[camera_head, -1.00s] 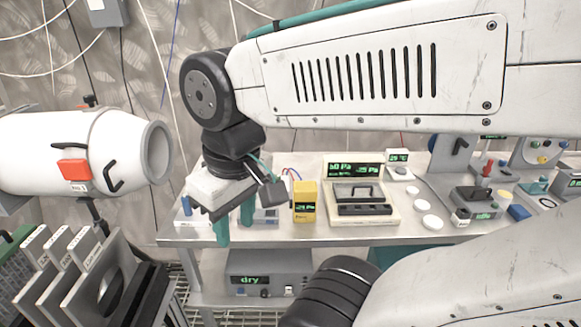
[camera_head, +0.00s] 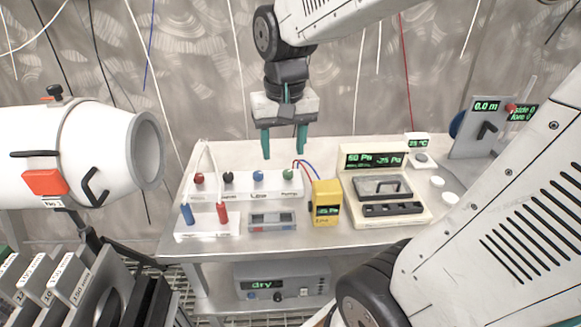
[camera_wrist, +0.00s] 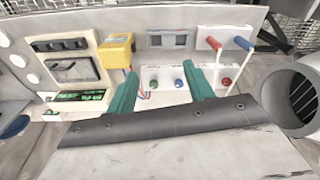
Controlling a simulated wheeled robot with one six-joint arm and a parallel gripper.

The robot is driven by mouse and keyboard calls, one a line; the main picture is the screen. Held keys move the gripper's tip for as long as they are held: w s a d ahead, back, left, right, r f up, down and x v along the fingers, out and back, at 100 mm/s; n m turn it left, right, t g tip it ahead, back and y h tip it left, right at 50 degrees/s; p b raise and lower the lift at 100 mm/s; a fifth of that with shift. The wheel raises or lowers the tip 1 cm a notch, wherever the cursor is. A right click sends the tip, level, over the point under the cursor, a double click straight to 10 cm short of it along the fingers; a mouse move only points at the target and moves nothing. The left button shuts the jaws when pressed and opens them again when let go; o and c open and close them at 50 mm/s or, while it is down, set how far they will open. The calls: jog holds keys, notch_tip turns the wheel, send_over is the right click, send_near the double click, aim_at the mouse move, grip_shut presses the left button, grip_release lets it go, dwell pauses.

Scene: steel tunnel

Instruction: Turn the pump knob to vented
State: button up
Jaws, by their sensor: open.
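The grey box with a green "dry" display (camera_head: 263,285), which looks like the pump, sits on the shelf under the bench. A small pale knob (camera_head: 304,292) and a blue knob (camera_head: 251,296) are on its front face; which setting either points to is too small to read. My gripper (camera_head: 284,150) is open and empty, its teal fingers pointing down above the back of the bench, well above and behind the pump. In the wrist view the fingers (camera_wrist: 161,72) are spread above the row of coloured knobs, and the pump is not seen.
The bench top (camera_head: 350,238) overhangs the pump. It carries a strip of coloured knobs (camera_head: 245,187), a yellow meter (camera_head: 326,203) and a gauge case (camera_head: 385,190). A white cylinder (camera_head: 85,150) and a rack of plates (camera_head: 50,280) stand at left. Wires hang behind.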

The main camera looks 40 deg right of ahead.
jog(key=w+d+f+m, duration=0.4)
jog(key=w+d+f, duration=0.3)
jog(key=w, duration=0.3)
jog(key=m, duration=0.2)
send_over(288, 172)
jog(key=shift+g, duration=0.4)
notch_tip(288, 172, down, 6)
jog(key=shift+a+r, duration=0.1)
jog(key=shift+r, duration=0.05)
jog(key=shift+f, duration=0.35)
notch_tip(288, 172, down, 7)
jog(key=shift+f, duration=0.2)
jog(key=c, duration=1)
